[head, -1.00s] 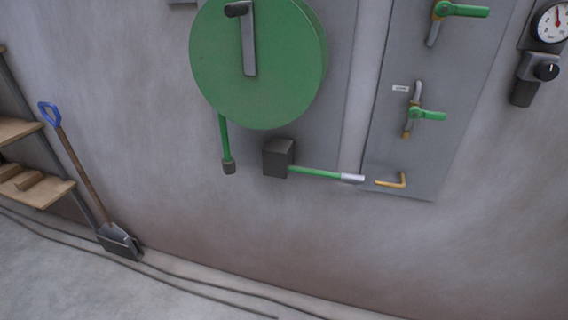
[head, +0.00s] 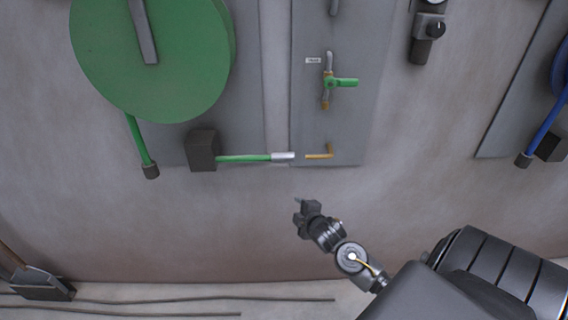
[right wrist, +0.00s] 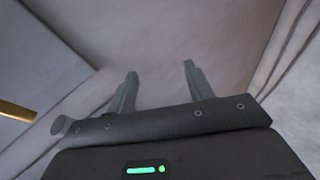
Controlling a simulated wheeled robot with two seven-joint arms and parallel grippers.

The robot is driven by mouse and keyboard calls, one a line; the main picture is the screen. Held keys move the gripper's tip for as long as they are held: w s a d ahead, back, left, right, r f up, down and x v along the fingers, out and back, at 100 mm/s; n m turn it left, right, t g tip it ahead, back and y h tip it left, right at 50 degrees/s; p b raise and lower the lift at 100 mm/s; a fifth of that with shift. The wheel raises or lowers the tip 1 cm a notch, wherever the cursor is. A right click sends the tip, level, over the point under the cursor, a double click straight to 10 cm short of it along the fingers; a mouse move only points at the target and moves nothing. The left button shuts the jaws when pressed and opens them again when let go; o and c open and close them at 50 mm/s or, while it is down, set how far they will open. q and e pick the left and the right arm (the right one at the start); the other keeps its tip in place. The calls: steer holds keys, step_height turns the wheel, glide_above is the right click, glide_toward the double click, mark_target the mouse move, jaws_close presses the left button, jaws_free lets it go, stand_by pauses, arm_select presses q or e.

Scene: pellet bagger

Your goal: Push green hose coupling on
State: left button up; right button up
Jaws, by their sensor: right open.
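The green hose (head: 243,158) comes out of a dark block and ends in a silver coupling (head: 283,156) in the head view. A brass pipe stub (head: 319,156) on the grey panel points left at the coupling. A small gap shows between them. My right gripper (head: 302,205) is below the coupling and stub, apart from both. In the right wrist view its two fingers (right wrist: 159,80) are spread with nothing between them. A brass piece (right wrist: 16,111) shows at that view's left edge. My left gripper is not in view.
A large green hose reel (head: 155,60) hangs at upper left, with a second green hose end (head: 141,147) below it. The dark block (head: 203,150) sits left of the coupling. A green-handled valve (head: 342,82) is above the stub. The wall below is clear.

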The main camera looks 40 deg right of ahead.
mark_target(286, 160)
step_height(286, 160, up, 18)
steer(key=s+a+n+t, duration=0.2)
steer(key=n+t, duration=0.1)
steer(key=t, duration=0.1)
steer(key=x, duration=0.5)
steer(key=p+x, duration=0.1)
steer(key=x, duration=0.4)
steer(key=shift+d+f, duration=0.25)
steer(key=shift+w+d+f, duration=0.1)
steer(key=shift+w, duration=0.4)
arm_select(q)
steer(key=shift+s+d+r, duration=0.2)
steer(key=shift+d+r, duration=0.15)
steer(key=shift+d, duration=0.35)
arm_select(e)
steer(key=c, duration=1.1)
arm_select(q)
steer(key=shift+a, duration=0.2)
arm_select(e)
jaws_close()
